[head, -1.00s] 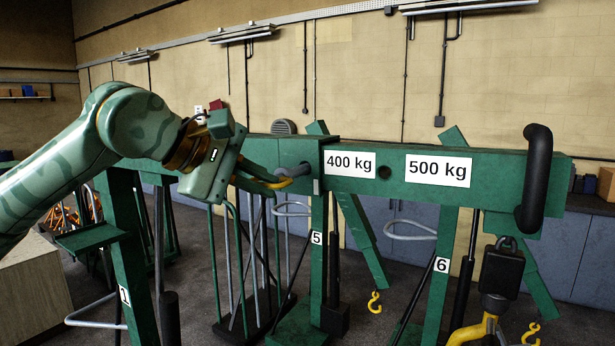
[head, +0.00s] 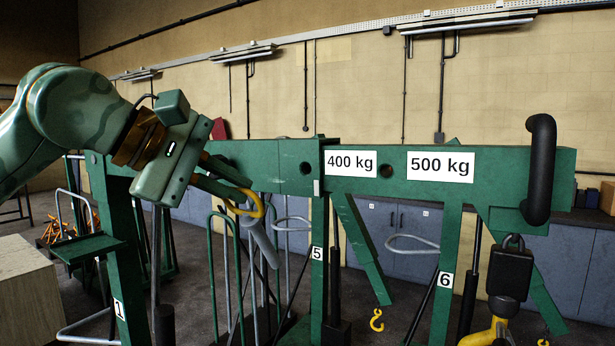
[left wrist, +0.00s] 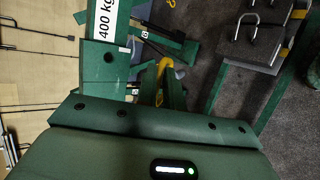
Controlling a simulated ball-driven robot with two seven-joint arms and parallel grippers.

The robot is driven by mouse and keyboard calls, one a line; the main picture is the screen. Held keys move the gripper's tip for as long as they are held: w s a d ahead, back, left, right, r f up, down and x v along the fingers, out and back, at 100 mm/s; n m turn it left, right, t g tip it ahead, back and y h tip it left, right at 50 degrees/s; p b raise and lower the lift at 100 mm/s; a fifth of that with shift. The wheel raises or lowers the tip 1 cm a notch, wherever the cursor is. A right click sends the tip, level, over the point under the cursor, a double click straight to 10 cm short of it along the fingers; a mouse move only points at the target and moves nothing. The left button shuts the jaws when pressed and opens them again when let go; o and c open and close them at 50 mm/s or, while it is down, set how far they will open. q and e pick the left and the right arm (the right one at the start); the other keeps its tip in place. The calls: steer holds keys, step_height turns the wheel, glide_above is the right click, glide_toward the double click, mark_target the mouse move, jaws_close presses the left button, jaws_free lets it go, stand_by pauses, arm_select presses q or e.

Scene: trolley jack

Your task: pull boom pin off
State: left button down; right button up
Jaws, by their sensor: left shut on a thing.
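The boom pin (head: 262,240) is a grey rod with a yellow ring handle. My left gripper (head: 243,198) is shut on the yellow ring, and the rod hangs tilted below the fingers, clear of the boom. The green boom (head: 260,160) runs across the head view with "400 kg" and "500 kg" labels. A dark, empty pin hole (head: 305,168) shows left of the "400 kg" label. In the left wrist view, the yellow ring (left wrist: 166,66) shows between the fingers (left wrist: 160,88); the rod is mostly hidden there. My right gripper is not in view.
A pale wooden block (head: 28,290) is at lower left.

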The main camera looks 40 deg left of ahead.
arm_select(q)
steer(key=shift+s+r, duration=0.1)
steer(key=shift+s, duration=0.05)
steer(key=s+r, duration=0.2)
steer(key=s, duration=0.1)
steer(key=shift+d, duration=0.2)
stand_by(0.4)
